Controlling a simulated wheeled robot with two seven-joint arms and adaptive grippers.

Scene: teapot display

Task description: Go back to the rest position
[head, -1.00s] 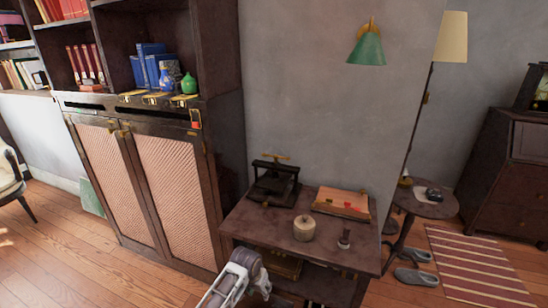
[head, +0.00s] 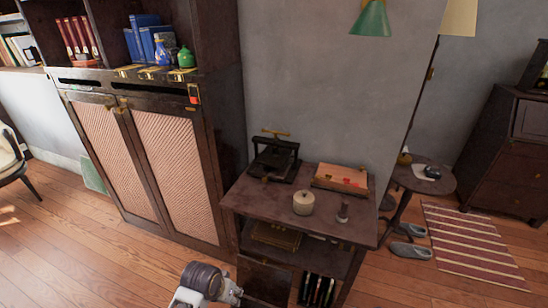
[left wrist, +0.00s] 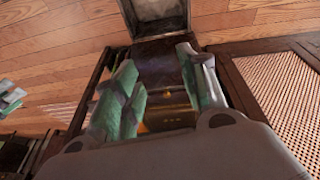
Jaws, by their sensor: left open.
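My left arm comes in at the bottom of the head view, and my left gripper (head: 232,294) shows only in part there, in front of the side table (head: 279,213). In the left wrist view the two fingers of my left gripper (left wrist: 163,95) stand well apart with nothing held between them. A dark space with a golden-brown object (left wrist: 168,118) shows beyond the gap. My right gripper is not in view.
On the side table stand a black press (head: 274,160), a red-orange box (head: 340,178), a pale lidded jar (head: 303,203) and a small dark item (head: 343,212). A tall cabinet (head: 190,175) stands left. Wooden floor (head: 60,245) is open at left.

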